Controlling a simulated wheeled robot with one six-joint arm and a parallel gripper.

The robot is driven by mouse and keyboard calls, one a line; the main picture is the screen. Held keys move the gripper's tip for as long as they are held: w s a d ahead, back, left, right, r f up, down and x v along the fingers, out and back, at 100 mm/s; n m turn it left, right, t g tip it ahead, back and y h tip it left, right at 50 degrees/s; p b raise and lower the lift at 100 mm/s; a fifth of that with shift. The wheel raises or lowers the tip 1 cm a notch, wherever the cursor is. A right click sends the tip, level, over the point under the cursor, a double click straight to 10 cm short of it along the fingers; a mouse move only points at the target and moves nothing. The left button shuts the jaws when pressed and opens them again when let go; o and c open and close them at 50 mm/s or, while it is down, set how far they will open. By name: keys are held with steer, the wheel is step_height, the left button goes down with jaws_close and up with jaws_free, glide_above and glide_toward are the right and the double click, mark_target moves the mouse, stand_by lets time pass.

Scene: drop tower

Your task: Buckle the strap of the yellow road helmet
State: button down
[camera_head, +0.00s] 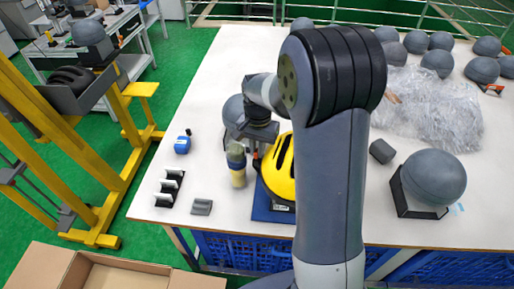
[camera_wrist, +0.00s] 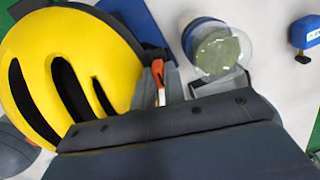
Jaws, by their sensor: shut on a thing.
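The yellow road helmet (camera_head: 280,170) with black vents sits on a blue base (camera_head: 272,212) near the table's front, partly hidden behind my arm. In the wrist view the helmet (camera_wrist: 85,60) fills the left side. My gripper (camera_wrist: 160,88) is beside the helmet's edge, shut on a small orange-and-white piece (camera_wrist: 159,82), which looks like part of the strap or buckle. The rest of the strap is hidden, and I cannot tell whether the buckle is joined. In the head view my gripper (camera_head: 257,142) is pointing down between the helmet and a jar.
The jar (camera_head: 236,168) stands close left of the helmet. A blue tool (camera_head: 183,145), a black rack (camera_head: 170,186) and a small grey block (camera_head: 202,207) lie further left. A grey dome (camera_head: 434,178) on a stand is at right. Clear wrap (camera_head: 425,110) and several domes are behind.

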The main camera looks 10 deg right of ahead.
steer(key=shift+f, duration=0.2)
steer(key=c, duration=1.4)
jaws_free()
step_height(320, 180, up, 11)
steer(key=shift+w+f+b, duration=0.1)
steer(key=shift+b, duration=0.4)
steer(key=shift+f+p, duration=0.35)
steer(key=shift+f, duration=3.95)
steer(key=shift+r, duration=0.15)
